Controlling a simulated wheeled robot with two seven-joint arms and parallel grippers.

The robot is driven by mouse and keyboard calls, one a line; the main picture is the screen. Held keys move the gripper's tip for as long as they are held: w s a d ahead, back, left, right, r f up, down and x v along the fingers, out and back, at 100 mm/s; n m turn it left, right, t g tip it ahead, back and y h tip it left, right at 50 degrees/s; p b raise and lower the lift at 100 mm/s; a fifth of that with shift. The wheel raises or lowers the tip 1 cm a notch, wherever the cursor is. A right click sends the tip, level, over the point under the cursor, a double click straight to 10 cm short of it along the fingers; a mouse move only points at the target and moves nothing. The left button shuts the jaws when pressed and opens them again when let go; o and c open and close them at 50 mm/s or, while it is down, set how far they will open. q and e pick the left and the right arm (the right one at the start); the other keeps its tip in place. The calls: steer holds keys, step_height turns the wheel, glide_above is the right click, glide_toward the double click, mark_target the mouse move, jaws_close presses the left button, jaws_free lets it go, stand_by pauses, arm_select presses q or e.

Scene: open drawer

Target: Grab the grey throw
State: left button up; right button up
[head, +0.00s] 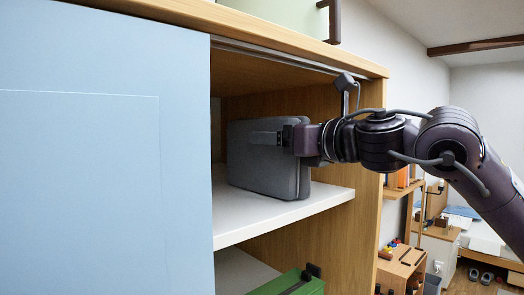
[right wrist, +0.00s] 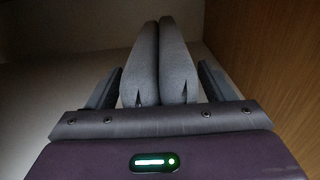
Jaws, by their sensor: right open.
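The grey throw (head: 264,172) is a folded, upright block on the white shelf inside the cabinet. In the right wrist view the throw (right wrist: 159,65) shows as two rounded grey folds side by side. My right gripper (head: 266,137) reaches in from the right at the throw's upper part. In the right wrist view its two fingers (right wrist: 159,88) stand apart, one on each side of the folds, with a small gap visible near each finger. The far finger is hidden behind the throw in the head view. My left gripper is not in view.
A light blue sliding door (head: 100,150) covers the cabinet's left side. The wooden side wall (head: 352,225) stands close to the right of the throw. The white shelf (head: 285,217) is clear in front. A green box (head: 290,284) sits below.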

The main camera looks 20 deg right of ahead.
steer(key=shift+s+d, duration=0.1)
steer(key=shift+s, duration=0.05)
steer(key=c, duration=1.6)
steer(key=shift+r, duration=0.15)
jaws_close()
steer(key=shift+r, duration=0.15)
